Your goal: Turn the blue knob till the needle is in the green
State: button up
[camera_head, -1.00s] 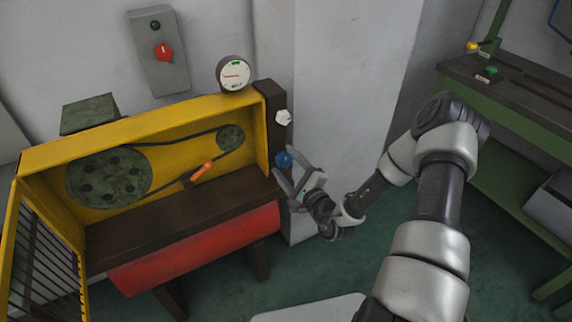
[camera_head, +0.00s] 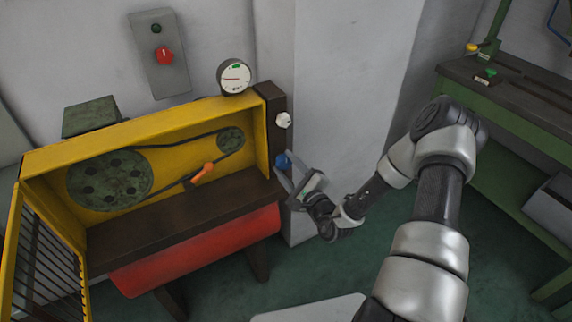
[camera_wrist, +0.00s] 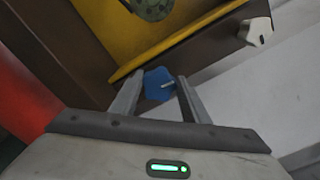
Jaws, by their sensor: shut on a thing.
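The blue knob (camera_head: 281,161) sits on the dark end post of the yellow machine, below a white knob. In the wrist view the blue knob (camera_wrist: 158,84) shows between my fingers, with a pale mark line on its face. My gripper (camera_head: 285,166) is shut on it; it also shows in the wrist view (camera_wrist: 160,88). The round white gauge (camera_head: 234,76) stands on top of the machine. Its green band (camera_head: 236,66) is at the top of the dial. The thin red needle lies nearly level, pointing left, outside the green.
The white knob (camera_head: 284,120) is just above the blue one. A grey box with a red switch (camera_head: 165,56) hangs on the wall. The yellow guard door (camera_head: 14,245) stands open at left. A green bench (camera_head: 510,110) is at right.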

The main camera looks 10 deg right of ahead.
jog(key=m+p, duration=0.1)
jog(key=m, duration=0.1)
jog(key=m+p, duration=0.2)
jog(key=m, duration=0.1)
jog(key=shift+d+r, duration=0.2)
jog(key=m+p, duration=0.2)
jog(key=m, duration=0.3)
jog(key=shift+d+m, duration=0.15)
jog(key=shift+m, duration=0.25)
jog(key=m+p, duration=0.1)
jog(key=m, duration=0.4)
jog(key=shift+w+d+f+p, duration=0.1)
jog(key=shift+f+p, duration=0.05)
jog(key=shift+p, duration=0.15)
jog(key=shift+f+m+p, duration=0.15)
jog(key=shift+m+p, duration=0.2)
jog(key=shift+m, duration=1.95)
jog(key=o, duration=1.1)
jog(key=shift+d, duration=0.1)
